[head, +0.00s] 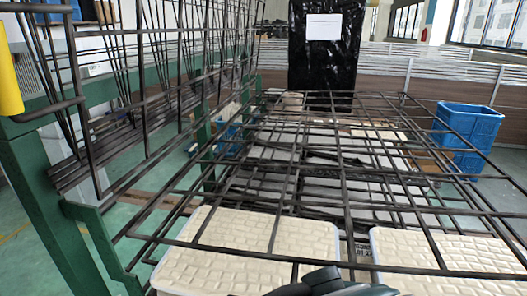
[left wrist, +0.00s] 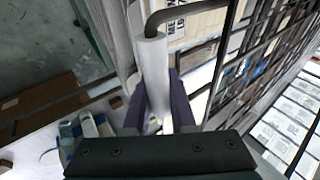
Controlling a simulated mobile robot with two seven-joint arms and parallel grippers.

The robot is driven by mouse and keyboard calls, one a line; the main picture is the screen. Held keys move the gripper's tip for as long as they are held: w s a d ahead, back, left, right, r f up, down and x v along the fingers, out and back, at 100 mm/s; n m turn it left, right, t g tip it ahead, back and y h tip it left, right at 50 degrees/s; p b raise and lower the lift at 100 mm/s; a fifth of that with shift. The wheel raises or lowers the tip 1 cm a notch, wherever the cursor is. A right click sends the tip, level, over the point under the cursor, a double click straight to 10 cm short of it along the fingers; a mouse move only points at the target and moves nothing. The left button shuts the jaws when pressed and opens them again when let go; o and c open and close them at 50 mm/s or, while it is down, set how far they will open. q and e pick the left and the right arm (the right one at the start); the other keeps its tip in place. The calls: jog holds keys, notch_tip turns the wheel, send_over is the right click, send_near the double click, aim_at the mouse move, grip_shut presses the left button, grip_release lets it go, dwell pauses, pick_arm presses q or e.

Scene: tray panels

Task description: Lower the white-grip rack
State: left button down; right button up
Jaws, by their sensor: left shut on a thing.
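In the left wrist view, a white cylindrical grip (left wrist: 152,62) sits on a bent dark bar. My left gripper (left wrist: 158,108) is shut around this grip, with a purple-grey finger on each side of it. The dark wire grid of a rack (left wrist: 238,75) runs to the right of the grip. In the head view, a dark wire rack (head: 345,210) slopes low, its near part above pale trays; its grip does not show there. Another wire rack with a yellow grip (head: 9,78) stands upright at the left. My right gripper is not in view.
Pale textured trays (head: 222,255) lie under the near part of the low rack. A green frame post (head: 45,205) stands at the left. A blue crate (head: 468,130) stands at the right, and a black-wrapped stack (head: 325,65) stands behind.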

pick_arm(q)
notch_tip(320, 180, down, 2)
jog(key=shift+a+f+y+b, duration=0.15)
jog(key=shift+f+y+b, duration=0.1)
jog(key=shift+y+b, duration=0.1)
jog(key=shift+a+f, duration=0.1)
jog(key=shift+f, duration=0.05)
jog(key=c, duration=0.8)
grip_release()
jog(key=shift+o, duration=0.2)
jog(key=p+v, duration=1)
jog(key=p, duration=0.2)
jog(key=shift+p, duration=0.3)
